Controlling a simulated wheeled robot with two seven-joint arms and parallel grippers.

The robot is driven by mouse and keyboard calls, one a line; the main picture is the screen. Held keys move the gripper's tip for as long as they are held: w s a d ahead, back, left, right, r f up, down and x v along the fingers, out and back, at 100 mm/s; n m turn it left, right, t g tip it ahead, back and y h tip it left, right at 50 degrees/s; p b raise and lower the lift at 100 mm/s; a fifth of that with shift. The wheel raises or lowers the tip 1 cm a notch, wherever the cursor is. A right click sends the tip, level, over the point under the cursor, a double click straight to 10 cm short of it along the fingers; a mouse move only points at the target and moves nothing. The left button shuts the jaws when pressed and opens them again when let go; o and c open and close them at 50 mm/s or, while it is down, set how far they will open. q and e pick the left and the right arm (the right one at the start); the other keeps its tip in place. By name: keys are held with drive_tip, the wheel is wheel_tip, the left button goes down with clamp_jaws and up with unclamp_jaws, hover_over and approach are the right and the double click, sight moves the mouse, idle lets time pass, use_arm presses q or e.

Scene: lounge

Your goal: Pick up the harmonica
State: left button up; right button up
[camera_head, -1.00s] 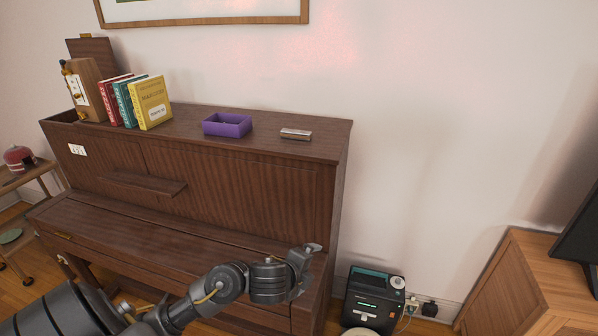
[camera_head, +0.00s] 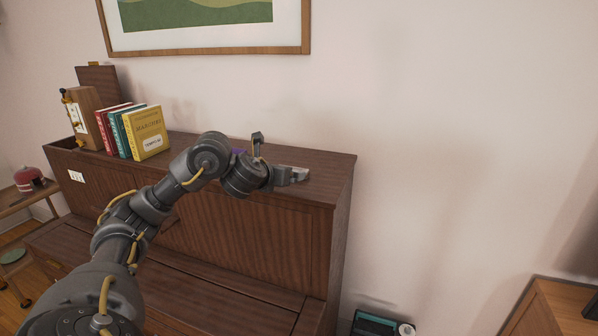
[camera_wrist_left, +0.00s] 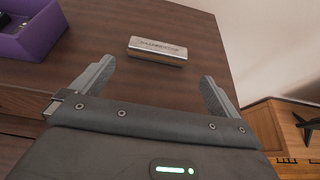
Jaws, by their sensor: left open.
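The harmonica (camera_wrist_left: 158,50) is a small silver bar with a dark lower edge, lying on the piano top. In the left wrist view it lies ahead of my left gripper (camera_wrist_left: 153,82), roughly between the lines of its two spread fingers and apart from them. The gripper is open and empty. In the head view my left gripper (camera_head: 290,174) is just above the right part of the piano top, and a pale strip there may be a finger or the harmonica; I cannot tell. My right gripper is not in view.
The brown piano top (camera_head: 325,166) is bare to the right, ending at its right edge. A purple box (camera_wrist_left: 30,30) sits left of the harmonica, mostly hidden behind my arm in the head view. Books (camera_head: 146,132) stand farther left. The wall rises behind.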

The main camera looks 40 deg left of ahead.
use_arm(q)
drive_tip(key=shift+w+a+f, duration=0.1)
drive_tip(key=shift+w+f, duration=0.2)
drive_tip(key=shift+w, duration=0.05)
drive_tip(key=shift+w+a+f+b, duration=0.1)
drive_tip(key=shift+w+a+b, duration=0.1)
drive_tip(key=shift+b, duration=0.2)
drive_tip(key=x, duration=0.2)
drive_tip(key=shift+w+a, duration=0.2)
drive_tip(key=shift+w, duration=0.05)
drive_tip(key=shift+w+f, duration=0.1)
drive_tip(key=shift+w, duration=0.25)
drive_tip(key=shift+w+a, duration=0.1)
drive_tip(key=shift+w, duration=0.1)
drive_tip(key=shift+x, duration=2.35)
drive_tip(key=shift+s, duration=0.15)
drive_tip(key=shift+c, duration=0.4)
drive_tip(key=c, duration=0.5)
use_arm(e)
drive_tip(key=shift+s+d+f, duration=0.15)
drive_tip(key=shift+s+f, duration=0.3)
use_arm(q)
drive_tip(key=shift+c, duration=0.2)
